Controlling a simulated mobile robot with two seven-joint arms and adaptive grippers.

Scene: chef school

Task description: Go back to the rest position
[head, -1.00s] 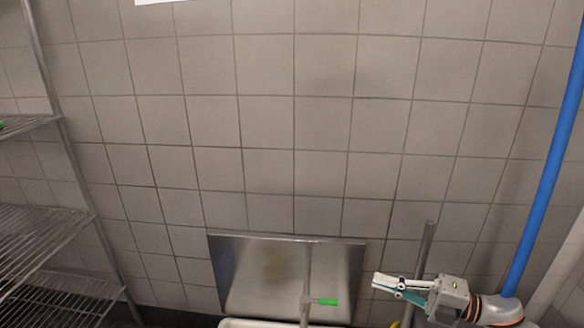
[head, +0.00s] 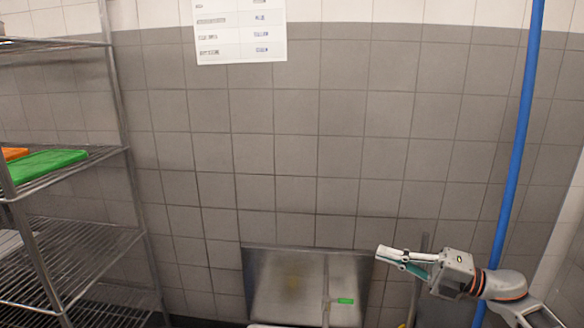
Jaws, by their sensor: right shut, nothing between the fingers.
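My right gripper (head: 388,256) shows at the lower right of the head view, pointing left. Its fingers are together and nothing is between them. It is in front of the tiled wall, beside the upper right corner of a steel panel (head: 285,285). My right arm comes in from the lower right corner. My left gripper is not in view.
A wire shelf rack (head: 125,150) stands at the left, with a green board (head: 45,165) and an orange board (head: 12,154) on one shelf. A blue pipe (head: 517,150) runs up the right side. A paper chart (head: 240,30) hangs on the wall. A green-tipped handle (head: 345,301) stands before the panel.

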